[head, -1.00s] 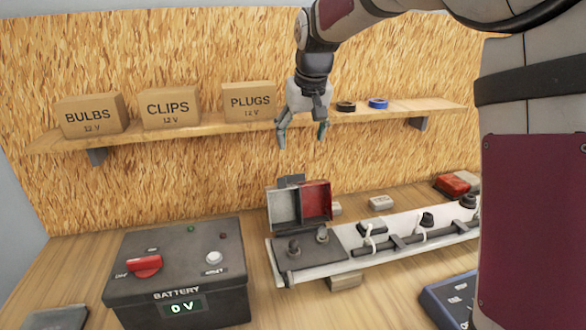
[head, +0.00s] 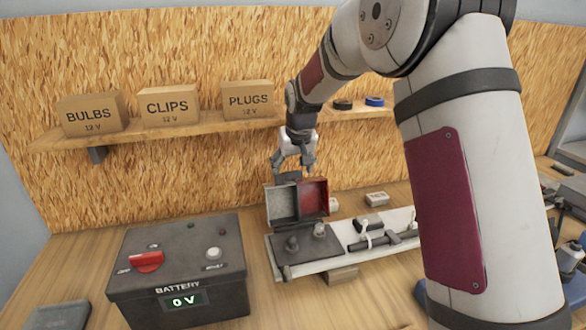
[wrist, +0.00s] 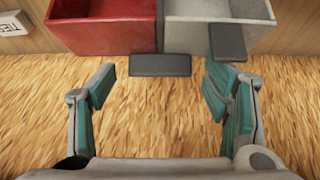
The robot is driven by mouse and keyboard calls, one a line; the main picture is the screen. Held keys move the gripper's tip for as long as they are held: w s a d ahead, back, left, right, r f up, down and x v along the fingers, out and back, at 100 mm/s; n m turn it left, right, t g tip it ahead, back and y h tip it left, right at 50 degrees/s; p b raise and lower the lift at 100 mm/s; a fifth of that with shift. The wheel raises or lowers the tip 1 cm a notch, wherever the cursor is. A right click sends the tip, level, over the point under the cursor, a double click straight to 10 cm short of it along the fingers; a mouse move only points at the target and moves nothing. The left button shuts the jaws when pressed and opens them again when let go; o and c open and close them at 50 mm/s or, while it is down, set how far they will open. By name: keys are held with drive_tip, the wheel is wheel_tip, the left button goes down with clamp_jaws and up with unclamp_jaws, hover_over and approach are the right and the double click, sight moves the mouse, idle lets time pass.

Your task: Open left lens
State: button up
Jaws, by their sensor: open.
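The left lens, a two-part shell with a pale grey half (head: 281,203) and a red half (head: 314,197), stands upright at the left end of the pale trailer bar. Its hollow side faces the head camera, and the dark lamp base (head: 305,248) with two bulb fittings shows in front of it. Dark tabs (wrist: 160,64) stick out from its top edge. My gripper (head: 293,168) is open and empty, just above and behind this edge. In the wrist view its fingers (wrist: 160,85) are spread on either side of the middle tab, apparently not touching it.
The battery box (head: 178,268) with a red switch reads 0 V at the left. A shelf (head: 150,137) with cardboard boxes runs along the wall behind my gripper. A small pale block (head: 376,198) lies behind the bar. My arm hides the bar's right part.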

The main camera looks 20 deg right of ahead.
clamp_jaws()
drive_tip(key=s, duration=0.1)
drive_tip(key=s+r+p, duration=0.1)
drive_tip(key=s, duration=0.1)
drive_tip(key=shift+s+r, duration=0.1)
drive_tip(key=shift+s, duration=0.05)
unclamp_jaws()
drive_tip(key=shift+f, duration=0.2)
drive_tip(key=shift+r, duration=0.2)
drive_tip(key=shift+r, duration=0.25)
drive_tip(key=v, duration=1.1)
